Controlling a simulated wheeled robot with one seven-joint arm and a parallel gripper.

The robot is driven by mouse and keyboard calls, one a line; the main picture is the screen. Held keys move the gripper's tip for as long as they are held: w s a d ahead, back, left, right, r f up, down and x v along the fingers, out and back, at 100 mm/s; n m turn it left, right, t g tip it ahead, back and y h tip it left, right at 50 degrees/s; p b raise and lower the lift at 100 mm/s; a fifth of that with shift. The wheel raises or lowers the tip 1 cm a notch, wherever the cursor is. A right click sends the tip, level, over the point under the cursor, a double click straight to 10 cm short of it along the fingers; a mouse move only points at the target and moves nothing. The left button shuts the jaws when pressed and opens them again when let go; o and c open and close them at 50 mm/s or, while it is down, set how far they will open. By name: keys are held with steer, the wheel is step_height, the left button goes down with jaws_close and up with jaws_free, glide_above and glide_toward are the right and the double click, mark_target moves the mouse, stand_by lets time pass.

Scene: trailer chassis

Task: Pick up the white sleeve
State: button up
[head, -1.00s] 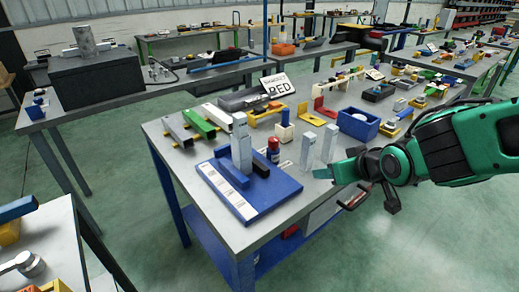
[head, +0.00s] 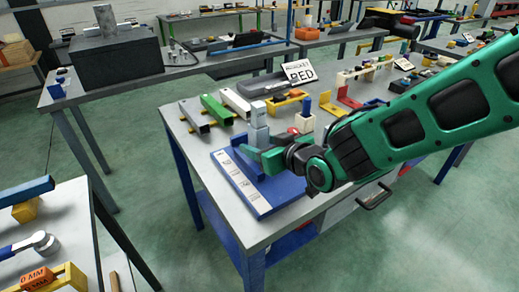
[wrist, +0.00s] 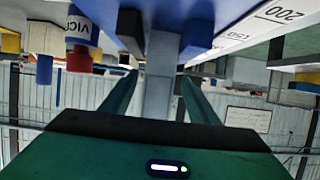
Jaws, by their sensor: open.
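A pale grey-white upright square piece, which looks like the white sleeve (head: 259,127), stands on a blue base plate (head: 235,184) with a white scale strip. My gripper (head: 258,154) is low in front of it and to its right, and hides its lower part. In the wrist view, which appears upside down, the upright piece (wrist: 160,65) lies between the two open fingers of my gripper (wrist: 159,82), with a gap visible on each side. How far the fingers reach around it, or whether they touch it, I cannot tell.
My arm covers the bench's right part.

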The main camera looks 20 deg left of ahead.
mark_target(252, 141)
steer(key=shift+x, duration=2.65)
steer(key=shift+w+d+f, duration=0.1)
steer(key=shift+d, duration=0.05)
steer(key=c, duration=1.3)
